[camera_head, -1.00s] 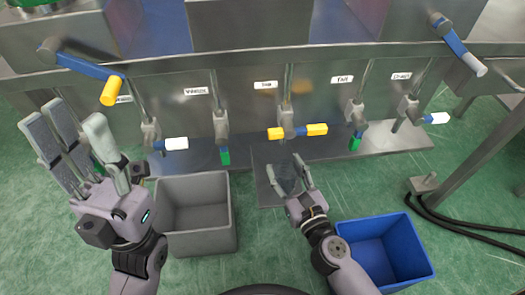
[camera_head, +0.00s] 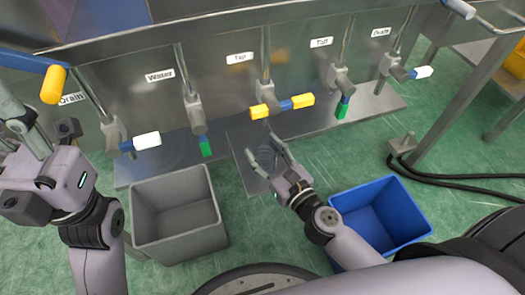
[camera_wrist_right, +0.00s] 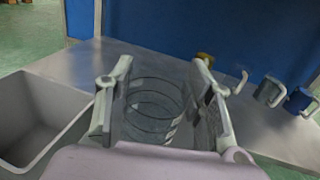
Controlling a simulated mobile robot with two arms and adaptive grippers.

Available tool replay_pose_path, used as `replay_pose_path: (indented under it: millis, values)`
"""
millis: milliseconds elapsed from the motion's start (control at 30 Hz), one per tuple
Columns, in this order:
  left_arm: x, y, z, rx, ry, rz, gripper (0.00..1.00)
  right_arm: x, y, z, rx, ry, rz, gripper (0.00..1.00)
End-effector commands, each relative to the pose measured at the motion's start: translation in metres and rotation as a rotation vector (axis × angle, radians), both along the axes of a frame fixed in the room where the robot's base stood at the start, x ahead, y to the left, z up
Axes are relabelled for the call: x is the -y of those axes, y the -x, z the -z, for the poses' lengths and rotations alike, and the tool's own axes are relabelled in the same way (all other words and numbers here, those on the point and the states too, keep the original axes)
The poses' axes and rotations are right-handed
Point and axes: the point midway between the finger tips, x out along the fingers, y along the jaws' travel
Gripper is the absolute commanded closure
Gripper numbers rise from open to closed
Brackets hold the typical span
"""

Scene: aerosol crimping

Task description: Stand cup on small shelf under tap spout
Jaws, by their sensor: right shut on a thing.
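A clear, see-through cup (camera_wrist_right: 152,110) is between the fingers of my right gripper (camera_wrist_right: 157,80) in the right wrist view. The fingers are shut on its sides and it looks upright. In the head view my right gripper (camera_head: 264,156) is in front of and below the middle tap (camera_head: 264,112), which has yellow-ended blue handles. It is over the small metal shelf (camera_head: 240,150) that juts from the bench; whether the cup touches the shelf cannot be told. My left gripper (camera_head: 30,130) is at the left edge, its fingers partly cut off.
A grey bin (camera_head: 175,215) stands on the floor left of the shelf, and a blue bin (camera_head: 380,220) stands to the right. Several other taps line the steel panel. Black hoses (camera_head: 450,177) lie on the green floor at right.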

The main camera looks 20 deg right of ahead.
Motion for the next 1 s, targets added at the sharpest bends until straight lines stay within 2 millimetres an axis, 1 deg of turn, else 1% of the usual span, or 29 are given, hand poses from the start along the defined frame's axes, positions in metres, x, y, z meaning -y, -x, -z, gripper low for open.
replay_pose_path:
  millis: [167, 200, 500, 767, 900, 1000]
  values:
    - [0.0003, 0.0001, 0.001, 0.006, -0.001, -0.001, 0.6, 0.0, -0.0001, 0.0038, 0.0, 0.0, 0.0, 0.81]
    - [0.0004, 0.0005, -0.0009, 0.012, -0.002, 0.0, 0.6, 0.0, -0.0001, 0.004, 0.0, 0.0, 0.0, 0.51]
    - [0.0006, 0.0004, -0.0014, 0.01, -0.002, 0.0, 0.6, -0.0001, -0.0001, 0.0029, 0.0, 0.0, 0.0, 0.32]
    - [0.0006, 0.0004, -0.0014, 0.01, -0.002, 0.001, 0.6, -0.0001, -0.0002, 0.0026, 0.0, 0.0, 0.0, 0.32]
    - [0.0003, 0.001, -0.0056, 0.012, -0.001, 0.001, 0.6, -0.0002, -0.0002, -0.0028, 0.001, 0.001, 0.0, 0.32]
    - [0.0, -0.0003, -0.0019, 0.001, -0.002, -0.001, 0.6, -0.0041, -0.0006, -0.0011, 0.0, 0.0, 0.0, 0.32]
